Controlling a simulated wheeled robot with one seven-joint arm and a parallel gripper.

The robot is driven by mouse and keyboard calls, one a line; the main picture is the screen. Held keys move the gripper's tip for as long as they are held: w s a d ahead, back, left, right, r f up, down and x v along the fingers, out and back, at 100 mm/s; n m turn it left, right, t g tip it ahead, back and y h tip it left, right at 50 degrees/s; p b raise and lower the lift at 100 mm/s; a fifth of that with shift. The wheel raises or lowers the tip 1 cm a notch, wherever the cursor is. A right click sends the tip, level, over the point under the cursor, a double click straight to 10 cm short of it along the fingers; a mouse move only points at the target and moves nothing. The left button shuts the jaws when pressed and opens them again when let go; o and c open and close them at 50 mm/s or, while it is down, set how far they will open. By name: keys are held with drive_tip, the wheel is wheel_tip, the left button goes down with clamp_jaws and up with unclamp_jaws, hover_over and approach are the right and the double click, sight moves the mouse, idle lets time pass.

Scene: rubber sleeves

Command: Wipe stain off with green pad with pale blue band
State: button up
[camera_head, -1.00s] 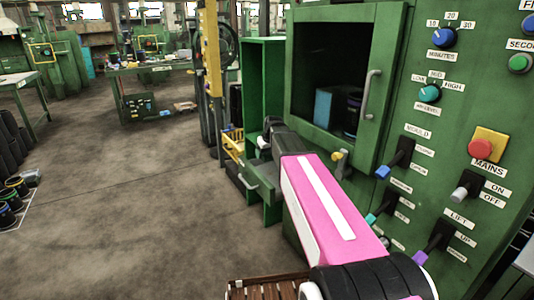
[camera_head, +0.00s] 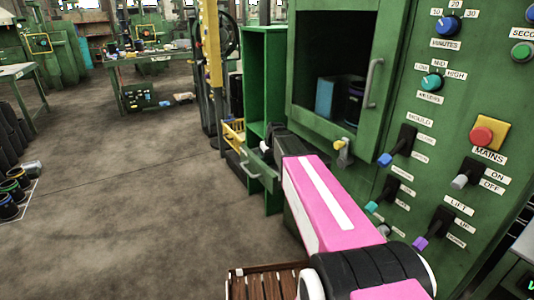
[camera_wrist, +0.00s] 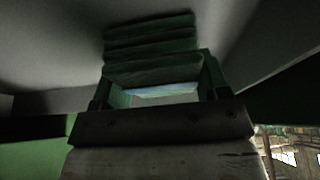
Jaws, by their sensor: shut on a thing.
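In the wrist view my gripper (camera_wrist: 162,88) is shut on a dark green pad (camera_wrist: 152,48) with ridged, layered faces. A pale blue band (camera_wrist: 165,91) shows on the pad between the fingers. The pad lies close to or against a pale grey surface (camera_wrist: 60,40); I cannot tell whether it touches. In the head view my pink arm reaches forward toward the green cabinet, and my gripper and the pad are hidden there. I cannot make out a stain in either view.
An open green cabinet (camera_head: 263,80) with a drawer (camera_head: 258,170) stands beside the far end of my arm. A green machine (camera_head: 405,210) with knobs and levers stands close on the right. Dark cylinders (camera_head: 15,185) stand at left. The floor (camera_head: 120,220) in the middle-left is clear.

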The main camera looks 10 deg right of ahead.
sight(272, 158)
drive_tip(key=s, duration=0.1)
drive_tip(key=s+d, duration=0.1)
drive_tip(key=s, duration=0.1)
drive_tip(key=shift+s+d+f, duration=0.1)
drive_tip(key=shift+f, duration=0.05)
drive_tip(key=shift+w, duration=0.3)
drive_tip(key=shift+w+a, duration=0.35)
drive_tip(key=shift+w, duration=0.1)
drive_tip(key=shift+w+f, duration=0.1)
drive_tip(key=shift+w, duration=0.25)
drive_tip(key=shift+w+a, duration=0.3)
drive_tip(key=shift+w, duration=0.4)
drive_tip(key=shift+a+r, duration=0.1)
drive_tip(key=shift+r, duration=4)
